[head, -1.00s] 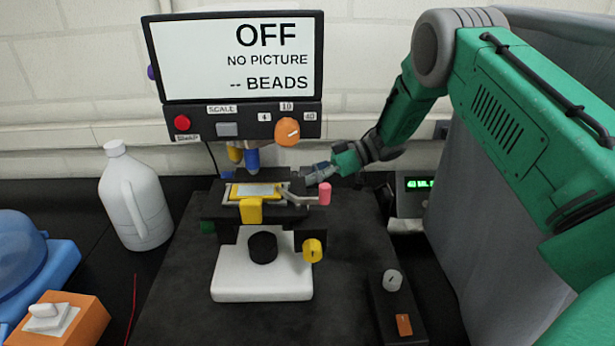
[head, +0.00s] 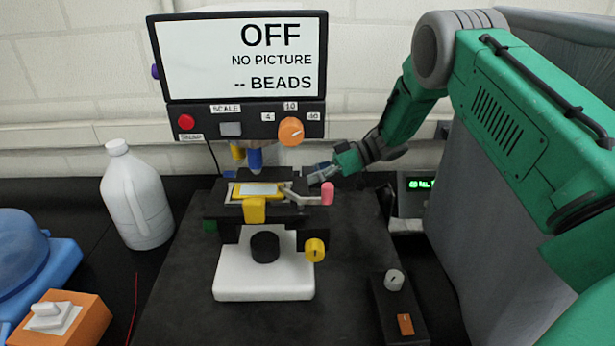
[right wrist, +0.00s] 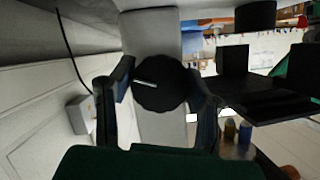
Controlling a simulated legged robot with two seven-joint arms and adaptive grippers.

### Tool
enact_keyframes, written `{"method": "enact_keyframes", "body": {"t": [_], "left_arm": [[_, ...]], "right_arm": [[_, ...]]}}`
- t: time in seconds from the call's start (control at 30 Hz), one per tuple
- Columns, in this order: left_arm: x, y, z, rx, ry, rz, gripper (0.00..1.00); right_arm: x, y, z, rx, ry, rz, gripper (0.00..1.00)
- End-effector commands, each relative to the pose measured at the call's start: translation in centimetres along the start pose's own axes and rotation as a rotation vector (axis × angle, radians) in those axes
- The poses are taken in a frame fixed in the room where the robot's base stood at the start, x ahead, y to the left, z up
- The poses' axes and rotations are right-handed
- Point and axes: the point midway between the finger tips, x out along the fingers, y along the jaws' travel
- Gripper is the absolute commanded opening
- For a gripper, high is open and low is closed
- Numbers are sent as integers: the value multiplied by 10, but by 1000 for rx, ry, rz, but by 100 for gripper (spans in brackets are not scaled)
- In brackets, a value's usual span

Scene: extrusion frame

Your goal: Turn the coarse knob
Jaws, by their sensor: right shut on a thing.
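A round black knob (right wrist: 160,88) with a white mark shows in the right wrist view; I take it as the coarse knob, though no label shows. My right gripper (right wrist: 160,94) has a finger on each side of the knob and is shut on it. In the head view my right gripper (head: 320,173) reaches in at the right of the microscope, behind the stage (head: 225,212), and the gripped knob cannot be made out. The screen (head: 240,90) reads OFF, NO PICTURE, -- BEADS. My left gripper is not in view.
Another black knob (head: 264,247) and a yellow knob (head: 315,250) sit at the microscope's front. A pink-tipped lever (head: 327,194) sticks out near my right gripper. A control box (head: 397,310) stands front right; a white jug (head: 137,200) stands at left.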

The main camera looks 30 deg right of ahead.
Motion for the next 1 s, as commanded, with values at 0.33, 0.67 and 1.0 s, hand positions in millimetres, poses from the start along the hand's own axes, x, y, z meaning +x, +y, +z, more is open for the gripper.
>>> {"method": "enact_keyframes", "body": {"t": [0.33, 0.67, 1.0], "left_arm": [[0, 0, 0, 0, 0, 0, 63], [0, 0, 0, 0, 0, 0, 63], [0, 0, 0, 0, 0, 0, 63]], "right_arm": [[-3, 2, -2, -3, 3, 9, 14], [-3, 2, -2, -3, 3, 10, 14], [-2, 1, -1, -1, 1, 5, 63]]}}
